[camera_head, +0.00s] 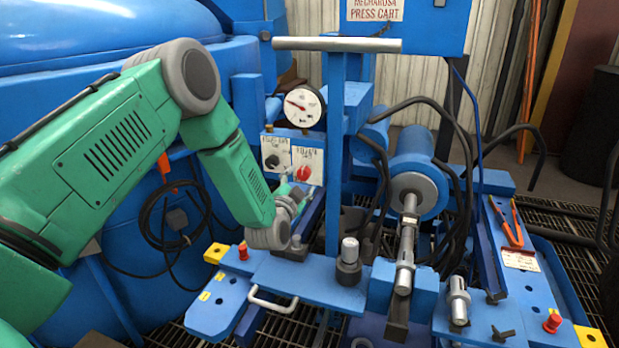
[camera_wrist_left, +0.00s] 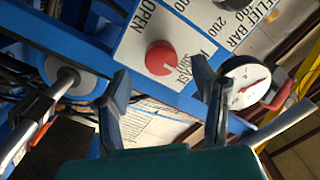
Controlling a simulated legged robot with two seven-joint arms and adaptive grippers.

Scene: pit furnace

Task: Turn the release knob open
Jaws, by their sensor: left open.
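The red release knob (camera_head: 302,173) sits on a white panel at the front of the blue press cart. It also shows in the left wrist view (camera_wrist_left: 161,57), with the word OPEN on one side and a SHUT label on the other. A small pale mark on the knob lies on the side nearer SHUT. My left gripper (camera_head: 291,192) is just below and in front of the panel. In the left wrist view its two dark fingers (camera_wrist_left: 160,75) are open and apart, with the knob seen between and beyond their tips. Nothing is held, and I see no contact. My right gripper is out of view.
A black knob (camera_head: 272,160) sits on the panel left of the red one. A round gauge (camera_head: 304,106) stands just above. A blue upright post (camera_head: 334,150) with a grey crossbar rises close on the right. Black hoses (camera_head: 459,125) loop farther right.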

